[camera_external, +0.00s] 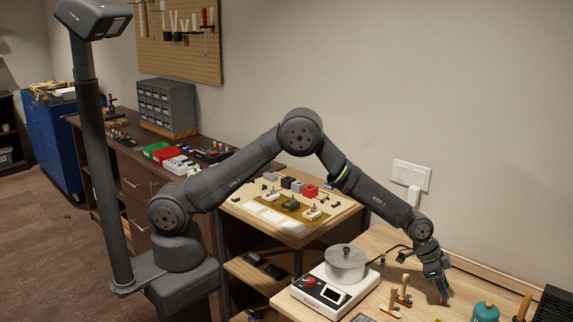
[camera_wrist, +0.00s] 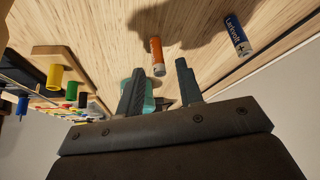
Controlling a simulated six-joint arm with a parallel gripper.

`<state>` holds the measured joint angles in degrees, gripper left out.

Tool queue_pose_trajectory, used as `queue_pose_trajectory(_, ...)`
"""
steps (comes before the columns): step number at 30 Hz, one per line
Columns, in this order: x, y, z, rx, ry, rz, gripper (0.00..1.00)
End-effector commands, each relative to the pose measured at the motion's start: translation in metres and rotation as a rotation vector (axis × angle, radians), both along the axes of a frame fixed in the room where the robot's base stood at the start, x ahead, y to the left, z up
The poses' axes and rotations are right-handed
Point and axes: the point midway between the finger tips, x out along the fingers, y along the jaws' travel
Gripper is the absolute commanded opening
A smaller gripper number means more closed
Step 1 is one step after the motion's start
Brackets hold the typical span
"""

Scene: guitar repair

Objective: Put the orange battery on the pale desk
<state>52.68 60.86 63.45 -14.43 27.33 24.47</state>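The orange battery (camera_wrist: 157,56) lies on a pale wooden worktop (camera_wrist: 100,15) in the wrist view, just beyond my fingertips. My gripper (camera_wrist: 158,68) is open, its two dark fingers apart with nothing clamped between them. In the external view my gripper (camera_external: 441,284) is low over the pale right-hand bench (camera_external: 385,240). A small orange patch shows at its fingertips there, too small to identify surely. A second pale-topped desk (camera_external: 325,228) stands at the middle, left of the bench; I cannot tell which one the task names.
A blue battery (camera_wrist: 236,35) lies to the right of the orange one. A white hotplate device (camera_external: 322,293) with a metal pot (camera_external: 345,264) stands left of my gripper. A teal canister (camera_external: 486,312) is to its right. The middle desk holds a mat (camera_external: 270,208) and small parts.

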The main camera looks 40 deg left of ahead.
Motion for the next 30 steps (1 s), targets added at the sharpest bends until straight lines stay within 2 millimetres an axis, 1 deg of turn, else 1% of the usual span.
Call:
queue_pose_trajectory(5, 0.0, 0.0, 0.0, 0.0, 0.0, 0.0, 0.34)
queue_pose_trajectory(8, 0.0, 0.0, 0.005, -0.001, 0.0, 0.0, 0.34)
queue_pose_trajectory(11, -0.002, 0.005, 0.013, -0.001, 0.0, 0.0, 0.34)
queue_pose_trajectory(14, -0.005, 0.011, 0.026, -0.001, -0.002, 0.0, 0.34)
queue_pose_trajectory(24, -0.017, 0.04, 0.08, -0.001, -0.002, 0.0, 0.34)
queue_pose_trajectory(30, -0.022, 0.051, 0.101, -0.001, -0.001, 0.0, 0.34)
